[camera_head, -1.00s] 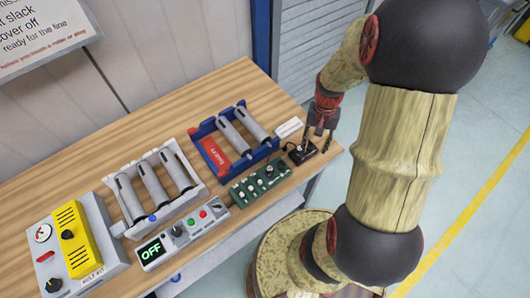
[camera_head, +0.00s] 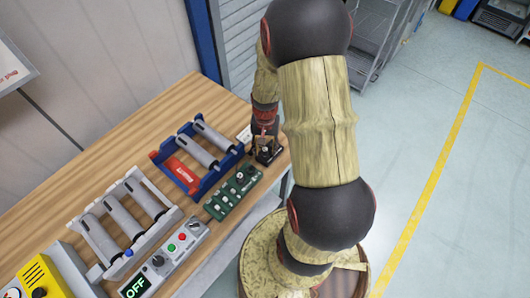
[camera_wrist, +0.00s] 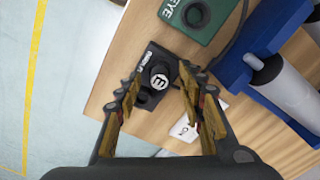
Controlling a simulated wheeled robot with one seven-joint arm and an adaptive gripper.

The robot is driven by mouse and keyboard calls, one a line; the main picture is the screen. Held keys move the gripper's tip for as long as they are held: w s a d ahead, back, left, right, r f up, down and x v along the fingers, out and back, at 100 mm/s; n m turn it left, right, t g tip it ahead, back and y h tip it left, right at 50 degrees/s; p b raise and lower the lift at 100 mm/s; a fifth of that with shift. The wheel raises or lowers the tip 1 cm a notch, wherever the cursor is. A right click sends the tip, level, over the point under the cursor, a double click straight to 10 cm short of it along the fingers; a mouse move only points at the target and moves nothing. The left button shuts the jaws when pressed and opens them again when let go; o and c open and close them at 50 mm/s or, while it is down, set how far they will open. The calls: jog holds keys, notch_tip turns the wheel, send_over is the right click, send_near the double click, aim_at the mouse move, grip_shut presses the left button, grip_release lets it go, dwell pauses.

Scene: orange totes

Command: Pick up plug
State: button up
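What looks like the plug (camera_wrist: 160,77), a round black piece with a white mark on top, sits in a small black box with white lettering in the wrist view. In the head view that black box (camera_head: 268,153) is at the right end of the wooden table, partly hidden by my gripper (camera_head: 264,136). In the wrist view my gripper (camera_wrist: 160,80) is open, with one finger to each side of the plug. The fingers look apart from it and nothing is held. The exact height above it is hard to tell.
A green module (camera_head: 233,192) and a blue rack (camera_head: 203,187) with grey cylinders stand close by. A white card (camera_wrist: 186,127) lies near the black box. A grey rack (camera_head: 128,262) and a control panel (camera_head: 166,262) are further left. The table's edge is close.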

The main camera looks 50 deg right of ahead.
jog(key=shift+f, duration=0.2)
jog(key=shift+c, duration=1)
jog(key=c, duration=0.7)
grip_shut()
